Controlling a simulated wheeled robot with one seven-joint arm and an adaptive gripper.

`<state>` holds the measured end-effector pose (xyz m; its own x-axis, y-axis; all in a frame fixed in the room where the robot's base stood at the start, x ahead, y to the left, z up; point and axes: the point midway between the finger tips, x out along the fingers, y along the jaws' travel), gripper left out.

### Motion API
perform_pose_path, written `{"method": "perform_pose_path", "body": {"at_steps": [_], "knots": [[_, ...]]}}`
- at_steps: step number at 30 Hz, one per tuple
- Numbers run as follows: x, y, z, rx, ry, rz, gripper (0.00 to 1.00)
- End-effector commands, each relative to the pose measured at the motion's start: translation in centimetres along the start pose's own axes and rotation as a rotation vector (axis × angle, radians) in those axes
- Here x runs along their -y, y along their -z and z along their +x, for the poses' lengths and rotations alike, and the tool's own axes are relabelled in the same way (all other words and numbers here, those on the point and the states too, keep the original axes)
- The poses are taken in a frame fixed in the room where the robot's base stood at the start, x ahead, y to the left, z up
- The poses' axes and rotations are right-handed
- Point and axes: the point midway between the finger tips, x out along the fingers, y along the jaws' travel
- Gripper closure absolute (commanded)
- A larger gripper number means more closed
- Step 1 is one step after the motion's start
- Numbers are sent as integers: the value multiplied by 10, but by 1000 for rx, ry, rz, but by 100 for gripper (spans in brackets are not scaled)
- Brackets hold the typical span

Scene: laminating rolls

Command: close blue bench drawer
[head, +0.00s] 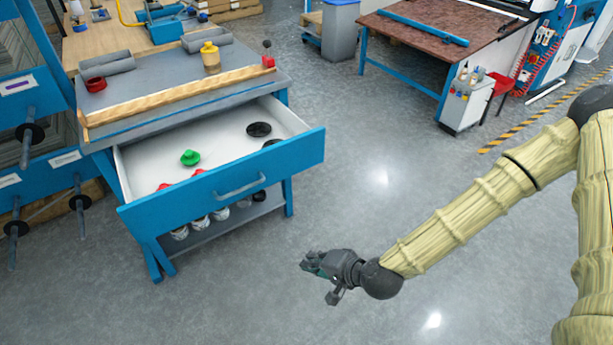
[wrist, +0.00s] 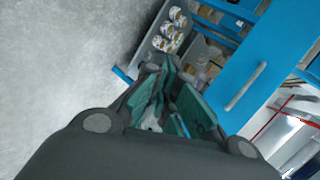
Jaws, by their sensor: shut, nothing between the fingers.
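The blue bench drawer (head: 225,182) is pulled out toward me from under the grey bench top (head: 240,58). It has a blue front, white inner walls and a grey bar handle (head: 240,186). Inside lie a green knob-shaped piece (head: 190,157), red pieces (head: 166,186) and dark discs (head: 259,129). My gripper (head: 312,268) is shut and empty, in the air in front of the drawer and to the right of its handle, apart from it. In the wrist view, the drawer front (wrist: 262,70) and handle (wrist: 245,87) show beyond my fingers (wrist: 172,95).
Cans stand on a shelf (head: 235,218) below the drawer. Rods with discs (head: 78,202) stick out at the left. A brown-topped table (head: 425,35) and a white cabinet (head: 463,105) stand at the back right. The grey floor between is clear.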

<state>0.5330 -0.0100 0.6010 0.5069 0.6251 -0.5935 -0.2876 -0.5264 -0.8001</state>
Motion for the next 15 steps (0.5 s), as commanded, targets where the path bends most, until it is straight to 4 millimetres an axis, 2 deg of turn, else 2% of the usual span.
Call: {"method": "perform_pose_path", "body": {"at_steps": [1, 6, 11, 15], "knots": [[-2, 11, 13, -25, 44, 21, 100], [25, 50, 26, -97, 188, 78, 100], [47, 90, 27, -168, 324, 125, 100], [65, 126, 19, -228, 439, 158, 100]]}}
